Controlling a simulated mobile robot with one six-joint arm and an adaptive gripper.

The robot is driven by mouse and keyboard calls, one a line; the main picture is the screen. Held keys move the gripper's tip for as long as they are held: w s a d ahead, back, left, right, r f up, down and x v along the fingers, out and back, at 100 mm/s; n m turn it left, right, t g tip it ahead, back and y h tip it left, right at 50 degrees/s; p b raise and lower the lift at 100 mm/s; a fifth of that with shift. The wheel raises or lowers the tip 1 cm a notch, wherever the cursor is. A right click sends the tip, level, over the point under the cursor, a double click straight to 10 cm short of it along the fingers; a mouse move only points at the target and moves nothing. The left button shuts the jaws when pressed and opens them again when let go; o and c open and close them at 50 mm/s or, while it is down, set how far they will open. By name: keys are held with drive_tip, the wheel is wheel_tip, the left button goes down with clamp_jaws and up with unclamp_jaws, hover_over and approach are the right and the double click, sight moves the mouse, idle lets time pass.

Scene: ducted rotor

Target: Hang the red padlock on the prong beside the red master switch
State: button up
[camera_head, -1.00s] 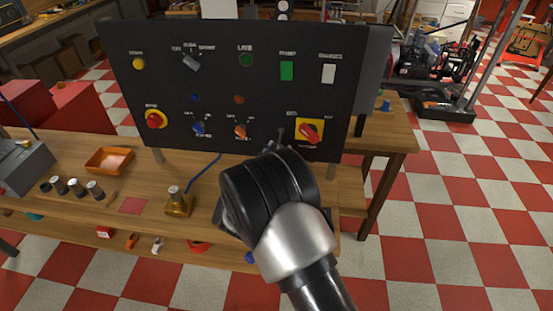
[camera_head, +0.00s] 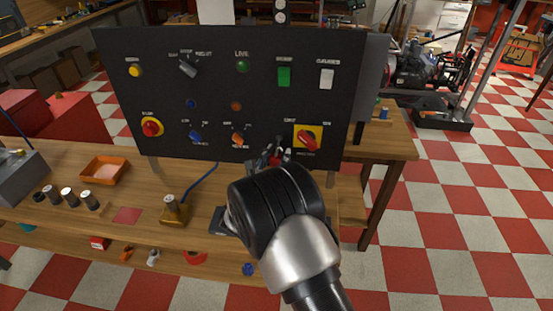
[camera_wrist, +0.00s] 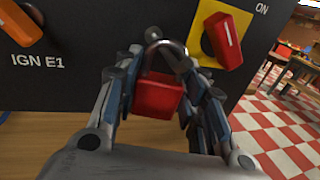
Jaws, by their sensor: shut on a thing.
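The red padlock (camera_wrist: 157,97) is between the two fingers of my gripper (camera_wrist: 158,88) in the wrist view, shackle up. My gripper is shut on its body. The red master switch (camera_wrist: 226,38) sits on a yellow plate just right of the padlock's shackle; it also shows in the head view (camera_head: 307,140) at the panel's lower right. In the head view my gripper (camera_head: 272,155) is in front of the panel, left of the switch, mostly hidden by my wrist.
The black control panel (camera_head: 215,95) stands on a wooden bench (camera_head: 130,240). An orange knob (camera_wrist: 20,25) is at the wrist view's upper left. An orange tray (camera_head: 104,170) and a brass block (camera_head: 174,212) lie on the bench to the left. Checkered floor is open at right.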

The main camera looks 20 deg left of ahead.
idle(0.4)
drive_tip(key=o, duration=1.2)
drive_tip(key=shift+s, duration=0.1)
